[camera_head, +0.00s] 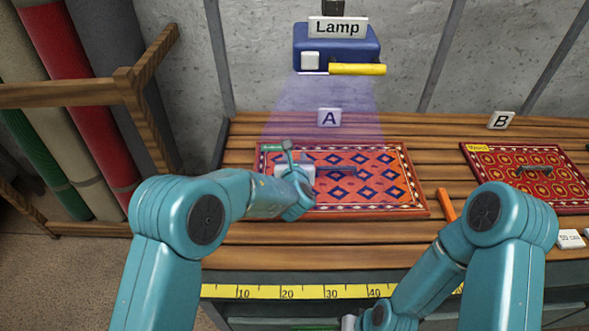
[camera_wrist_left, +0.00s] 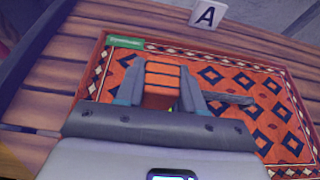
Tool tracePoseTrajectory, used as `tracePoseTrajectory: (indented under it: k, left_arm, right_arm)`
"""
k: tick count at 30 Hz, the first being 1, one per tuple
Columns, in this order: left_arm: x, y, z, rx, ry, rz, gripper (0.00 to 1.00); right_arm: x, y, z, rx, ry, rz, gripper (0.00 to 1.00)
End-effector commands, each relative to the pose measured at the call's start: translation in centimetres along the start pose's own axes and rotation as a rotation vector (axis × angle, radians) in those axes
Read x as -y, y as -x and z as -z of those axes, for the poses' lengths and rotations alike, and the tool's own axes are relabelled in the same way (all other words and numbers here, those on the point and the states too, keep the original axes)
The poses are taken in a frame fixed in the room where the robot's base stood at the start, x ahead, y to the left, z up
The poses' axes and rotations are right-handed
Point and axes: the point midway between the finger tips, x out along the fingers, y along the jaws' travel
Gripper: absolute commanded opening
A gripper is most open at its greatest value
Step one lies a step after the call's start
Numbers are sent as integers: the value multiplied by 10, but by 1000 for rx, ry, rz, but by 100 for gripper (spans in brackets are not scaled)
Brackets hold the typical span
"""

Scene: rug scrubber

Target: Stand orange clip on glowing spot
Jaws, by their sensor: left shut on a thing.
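My left gripper (camera_head: 318,170) is over the left part of the orange patterned rug (camera_head: 400,205) by card A. In the left wrist view its two grey fingers (camera_wrist_left: 162,88) are shut on an orange block with dark cross lines, which looks like the orange clip (camera_wrist_left: 163,77). The clip is hidden behind my wrist in the head view. I cannot tell whether it touches the rug. A purple light beam from the lamp (camera_head: 335,50) falls towards this rug; no distinct glowing spot stands out.
A dark bar-shaped handle (camera_head: 340,171) lies on the rug just right of my left gripper. A red rug (camera_head: 575,195) with another handle lies by card B (camera_head: 500,120). A thin orange piece (camera_head: 446,205) lies between the rugs. A yellow ruler (camera_head: 310,292) runs along the bench front.

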Motion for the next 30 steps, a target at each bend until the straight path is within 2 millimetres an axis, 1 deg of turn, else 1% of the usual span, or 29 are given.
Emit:
tracePoseTrajectory:
  k: [3, 6, 8, 17, 21, 22, 23, 24, 30]
  left_arm:
    - [-1, -7, 17, -6, -1, 0, 4]
    - [0, -14, 31, -4, -2, -1, 4]
    - [0, -17, 37, -3, -1, 0, 4]
    - [0, -19, 40, -1, 0, 0, 4]
    - [0, -20, 43, -1, 0, 0, 4]
    - [0, -20, 42, -1, 0, 0, 47]
    - [0, -20, 42, -1, 0, 0, 57]
    - [0, -20, 42, -1, 0, 0, 63]
    - [0, -19, 42, -1, 0, 0, 63]
  right_arm:
    - [1, 3, 0, 0, 0, 0, 27]
    - [2, 6, 0, 0, 0, 0, 27]
    - [2, 7, 0, 0, 0, 0, 27]
    - [2, 6, 0, 0, 0, 0, 27]
    - [0, 1, 0, 0, 0, 0, 27]
    - [1, 2, 0, 0, 0, 0, 27]
    - [1, 3, 0, 0, 0, 0, 27]
    - [1, 3, 0, 0, 0, 0, 27]
    - [1, 3, 0, 0, 0, 0, 27]
